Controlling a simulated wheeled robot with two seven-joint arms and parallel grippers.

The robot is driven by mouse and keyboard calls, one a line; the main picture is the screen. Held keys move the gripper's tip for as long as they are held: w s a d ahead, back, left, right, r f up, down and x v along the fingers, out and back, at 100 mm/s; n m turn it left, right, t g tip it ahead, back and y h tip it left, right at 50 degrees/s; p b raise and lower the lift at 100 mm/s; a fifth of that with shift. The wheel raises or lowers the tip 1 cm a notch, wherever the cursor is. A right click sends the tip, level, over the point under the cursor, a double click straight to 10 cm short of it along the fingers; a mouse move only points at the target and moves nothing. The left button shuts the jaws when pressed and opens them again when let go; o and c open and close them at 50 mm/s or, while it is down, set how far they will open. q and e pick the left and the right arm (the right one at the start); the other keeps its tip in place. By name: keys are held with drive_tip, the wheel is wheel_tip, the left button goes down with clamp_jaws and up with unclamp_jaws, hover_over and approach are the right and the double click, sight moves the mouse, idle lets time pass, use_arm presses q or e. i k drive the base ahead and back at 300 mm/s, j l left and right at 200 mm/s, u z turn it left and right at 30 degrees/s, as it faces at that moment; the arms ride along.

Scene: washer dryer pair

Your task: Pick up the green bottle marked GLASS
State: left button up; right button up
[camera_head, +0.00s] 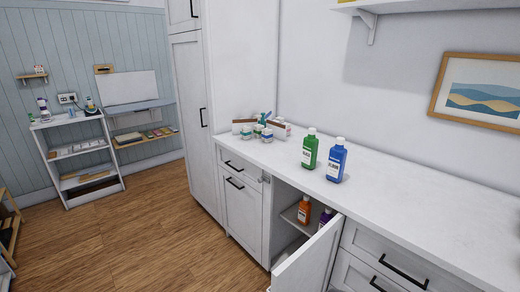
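The green bottle (310,151) has a white cap and a pale label whose print is too small to read for certain. It stands upright on the white counter (400,183), to the right of a cluster of small items. A blue bottle (336,163) of similar shape stands upright just to its right and a little nearer. Neither of my grippers shows in the head view.
Below the bottles, a cabinet door (309,262) stands open. An orange bottle (304,209) and a purple bottle (326,217) are inside. Several small jars (258,131) stand farther left. The counter's right side is clear. A white shelf unit (83,160) stands far left.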

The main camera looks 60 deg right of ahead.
sight(310, 144)
drive_tip(key=i+z, duration=0.5)
drive_tip(key=i+j+z, duration=0.1)
drive_tip(key=i+z, duration=0.15)
drive_tip(key=z, duration=0.25)
drive_tip(key=i+j+z, duration=0.3)
drive_tip(key=z, duration=0.2)
